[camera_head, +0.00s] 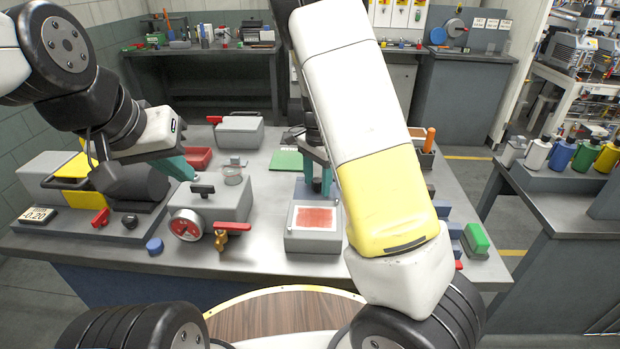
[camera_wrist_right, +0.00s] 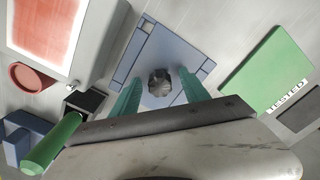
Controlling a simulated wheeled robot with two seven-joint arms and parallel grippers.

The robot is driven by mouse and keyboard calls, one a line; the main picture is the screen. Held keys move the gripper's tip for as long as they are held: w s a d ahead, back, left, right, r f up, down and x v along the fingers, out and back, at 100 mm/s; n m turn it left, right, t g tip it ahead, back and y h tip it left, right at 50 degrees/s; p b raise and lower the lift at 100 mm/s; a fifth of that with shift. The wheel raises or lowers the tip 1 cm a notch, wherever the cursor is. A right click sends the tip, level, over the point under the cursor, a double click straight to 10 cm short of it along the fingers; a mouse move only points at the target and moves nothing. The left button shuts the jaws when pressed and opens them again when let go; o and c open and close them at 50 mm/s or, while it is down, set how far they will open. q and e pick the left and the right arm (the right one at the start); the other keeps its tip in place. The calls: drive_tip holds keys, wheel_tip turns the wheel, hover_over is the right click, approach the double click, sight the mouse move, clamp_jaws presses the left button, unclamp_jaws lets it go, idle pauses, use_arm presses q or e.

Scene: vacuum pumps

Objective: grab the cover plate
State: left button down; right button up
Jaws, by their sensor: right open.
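The cover plate (camera_wrist_right: 178,50) seems to be the flat blue-grey square with a dark round knob (camera_wrist_right: 159,82) in the right wrist view. In the head view the right gripper (camera_head: 318,178) points down at the bench. My left gripper (camera_head: 178,167) hangs over the left of the bench, its opening unclear.
A grey box with a red panel (camera_head: 315,217) stands close in front of my right gripper. A green pad marked TESTED (camera_wrist_right: 265,72) lies beside the plate. A grey pump box with a gauge (camera_head: 187,225) and a red bin (camera_head: 198,158) are to the left.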

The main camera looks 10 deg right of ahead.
clamp_jaws()
drive_tip(key=shift+w, duration=0.1)
idle(1.3)
